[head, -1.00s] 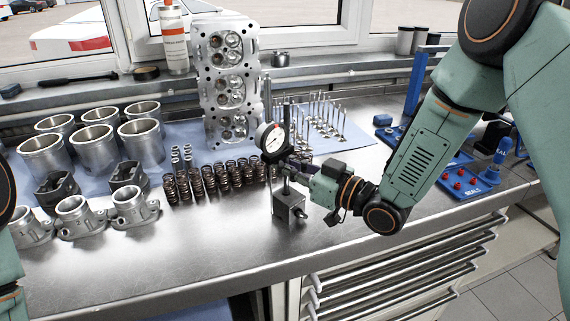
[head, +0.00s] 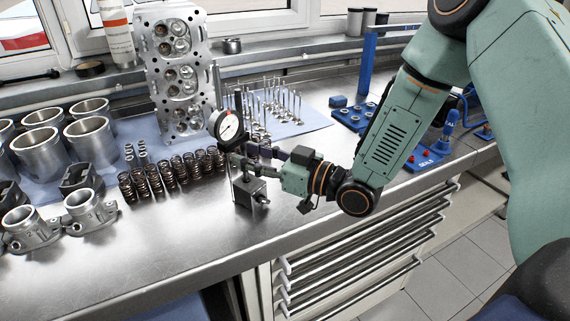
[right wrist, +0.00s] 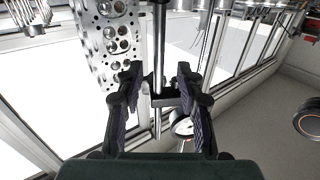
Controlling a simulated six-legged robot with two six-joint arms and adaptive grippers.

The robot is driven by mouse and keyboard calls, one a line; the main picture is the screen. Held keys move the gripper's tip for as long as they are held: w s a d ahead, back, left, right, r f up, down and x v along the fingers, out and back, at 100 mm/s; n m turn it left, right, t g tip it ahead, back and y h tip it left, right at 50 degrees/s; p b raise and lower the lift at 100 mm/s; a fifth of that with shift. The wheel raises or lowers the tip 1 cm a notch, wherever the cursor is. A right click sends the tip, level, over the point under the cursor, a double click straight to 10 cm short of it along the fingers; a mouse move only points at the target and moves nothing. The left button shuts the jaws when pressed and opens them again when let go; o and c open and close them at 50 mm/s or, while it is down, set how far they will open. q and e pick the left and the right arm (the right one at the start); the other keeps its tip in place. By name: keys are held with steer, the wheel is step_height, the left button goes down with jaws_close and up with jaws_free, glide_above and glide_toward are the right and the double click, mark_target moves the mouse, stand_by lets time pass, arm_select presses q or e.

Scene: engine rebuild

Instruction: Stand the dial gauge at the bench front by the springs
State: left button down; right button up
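The dial gauge (head: 228,125) has a round white face and a post on a dark block base (head: 250,192). It stands upright on the bench, right of the springs (head: 172,172) and near the front edge. My right gripper (head: 240,153) reaches it from the right at post height. In the right wrist view the fingers (right wrist: 158,80) are apart, one on each side of the gauge's post (right wrist: 158,45), with gaps visible between. The gauge's face shows partly behind the right finger (right wrist: 183,126). My left gripper is out of view.
A cylinder head (head: 180,75) stands behind the springs, with upright valves (head: 285,103) to its right. Cylinder liners (head: 92,140) and housings (head: 88,212) are at left. Blue trays (head: 355,117) lie behind my right arm. The front bench surface (head: 150,245) is clear.

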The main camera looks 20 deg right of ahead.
steer(key=v, duration=0.9)
steer(key=shift+d, duration=0.15)
stand_by(0.4)
steer(key=shift+s+r, duration=0.1)
steer(key=shift+s, duration=0.05)
stand_by(0.6)
